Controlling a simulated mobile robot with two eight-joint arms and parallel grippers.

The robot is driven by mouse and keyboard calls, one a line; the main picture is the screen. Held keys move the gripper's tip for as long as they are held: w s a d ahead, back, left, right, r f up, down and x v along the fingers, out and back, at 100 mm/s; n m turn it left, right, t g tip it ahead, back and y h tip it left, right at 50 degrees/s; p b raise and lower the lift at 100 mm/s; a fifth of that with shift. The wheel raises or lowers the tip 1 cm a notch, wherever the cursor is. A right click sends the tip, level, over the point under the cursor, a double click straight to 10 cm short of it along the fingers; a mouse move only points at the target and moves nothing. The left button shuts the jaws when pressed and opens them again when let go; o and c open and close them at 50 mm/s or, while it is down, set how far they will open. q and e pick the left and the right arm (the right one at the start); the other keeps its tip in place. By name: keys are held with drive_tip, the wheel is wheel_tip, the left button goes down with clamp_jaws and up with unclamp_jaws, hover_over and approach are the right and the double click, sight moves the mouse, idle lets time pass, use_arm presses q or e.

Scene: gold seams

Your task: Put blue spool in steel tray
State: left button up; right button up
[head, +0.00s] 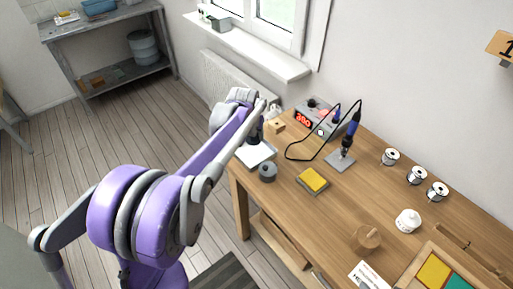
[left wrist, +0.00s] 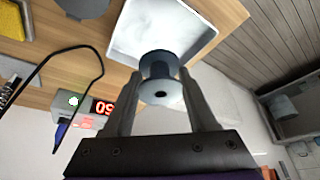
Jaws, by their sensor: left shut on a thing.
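The blue spool (left wrist: 160,78), dark blue-grey with a hole in its end, is between the two fingers of my left gripper (left wrist: 160,92) in the left wrist view. The gripper is shut on it. The steel tray (left wrist: 122,38), pale and square with a raised rim, lies behind the spool in that view; whether they touch I cannot tell. In the head view the tray (head: 257,157) is at the table's left end, with my left gripper (head: 256,134) over its back edge and the spool mostly hidden. My right gripper is not in view.
A grey round thing (head: 267,173) stands right beside the tray's front corner. A yellow sponge (head: 313,179), a soldering station (head: 316,117) and an iron in its stand (head: 346,146) with a looping cable are further right. Several wire spools line the back.

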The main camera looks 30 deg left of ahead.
sight(254, 151)
use_arm(q)
wheel_tip(254, 151, down, 3)
drive_tip(key=shift+s+r, duration=0.15)
drive_tip(key=shift+f, duration=2.05)
drive_tip(key=shift+f+b, duration=0.25)
drive_tip(key=shift+b, duration=0.05)
drive_tip(key=o, duration=1.3)
drive_tip(key=shift+r, duration=0.1)
drive_tip(key=p+v, duration=0.1)
drive_tip(key=v, duration=1.1)
drive_tip(key=s+d+f+m, duration=0.1)
drive_tip(key=s+d, duration=0.3)
drive_tip(key=s, duration=0.4)
drive_tip(key=s+d+f+m, duration=0.1)
drive_tip(key=s+d+f, duration=0.2)
drive_tip(key=s+d, duration=0.2)
drive_tip(key=s+d+f+m+t+h, duration=0.1)
drive_tip(key=s+d, duration=0.3)
drive_tip(key=s, duration=0.6)
drive_tip(key=shift+s+d+f, duration=0.35)
drive_tip(key=shift+s+f, duration=0.05)
drive_tip(key=shift+f, duration=0.1)
